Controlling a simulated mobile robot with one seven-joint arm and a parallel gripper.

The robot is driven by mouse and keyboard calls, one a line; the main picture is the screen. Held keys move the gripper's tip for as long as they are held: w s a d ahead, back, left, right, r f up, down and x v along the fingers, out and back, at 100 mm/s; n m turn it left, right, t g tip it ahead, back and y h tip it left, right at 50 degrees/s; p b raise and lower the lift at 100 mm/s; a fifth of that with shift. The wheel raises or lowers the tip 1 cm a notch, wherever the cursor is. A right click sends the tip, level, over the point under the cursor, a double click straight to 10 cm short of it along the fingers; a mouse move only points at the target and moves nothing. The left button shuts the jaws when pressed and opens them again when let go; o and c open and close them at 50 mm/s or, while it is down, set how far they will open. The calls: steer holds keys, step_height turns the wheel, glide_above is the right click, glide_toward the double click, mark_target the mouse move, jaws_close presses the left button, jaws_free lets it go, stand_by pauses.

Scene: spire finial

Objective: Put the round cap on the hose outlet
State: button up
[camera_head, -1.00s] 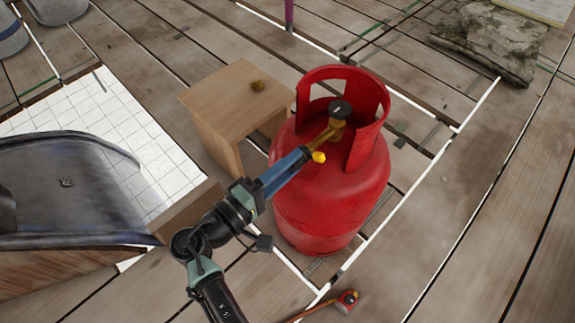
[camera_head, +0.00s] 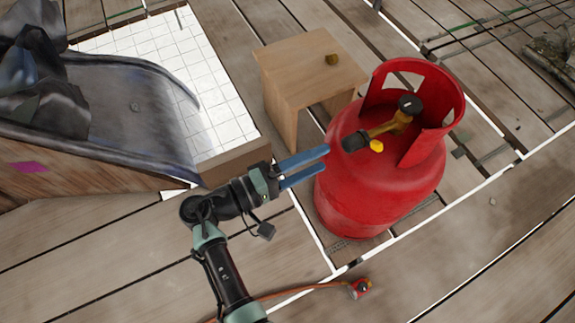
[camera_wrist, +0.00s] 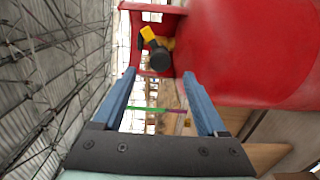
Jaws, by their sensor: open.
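A red gas cylinder (camera_head: 380,180) stands upright on the planks. Its brass valve (camera_head: 390,126) lies inside the red collar, with a black knob (camera_head: 409,103) on top and a yellow part (camera_head: 376,146) beside the outlet. A dark round cap (camera_head: 355,141) sits at the end of the hose outlet; whether it is fully seated I cannot tell. It also shows in the wrist view (camera_wrist: 158,59). My gripper (camera_head: 325,160) is open and empty, its blue fingers apart, left of the cap and clear of it. In the wrist view the cap lies beyond the fingertips.
A dark curved sheet (camera_head: 125,110) and white tiles (camera_head: 222,120) are at left.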

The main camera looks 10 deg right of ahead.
steer(key=p+v, duration=0.1)
steer(key=v, duration=0.5)
steer(key=shift+w, duration=0.1)
stand_by(0.3)
steer(key=w+a+r+m+t+y+p, duration=0.1)
steer(key=w+r+t+y+p, duration=0.2)
steer(key=w+r, duration=0.5)
steer(key=w+a+r+m+t+y+p, duration=0.1)
steer(key=w+r+m+t+y, duration=0.1)
steer(key=w+r+y, duration=0.65)
step_height(320, 180, up, 13)
steer(key=t, duration=0.4)
steer(key=s+a+r+m+t+y+p, duration=0.1)
steer(key=s+r+t+y+p, duration=0.25)
steer(key=r, duration=1.55)
steer(key=s+r+t+y+p, duration=0.1)
steer(key=s+r+t, duration=0.3)
steer(key=s+r, duration=0.45)
steer(key=s+r+t+y+p, duration=0.15)
steer(key=s+r+t, duration=0.4)
steer(key=r, duration=0.65)
step_height(320, 180, up, 35)
steer(key=p, duration=3.5)
steer(key=shift+f+g+p, duration=0.2)
steer(key=shift+g+p, duration=0.2)
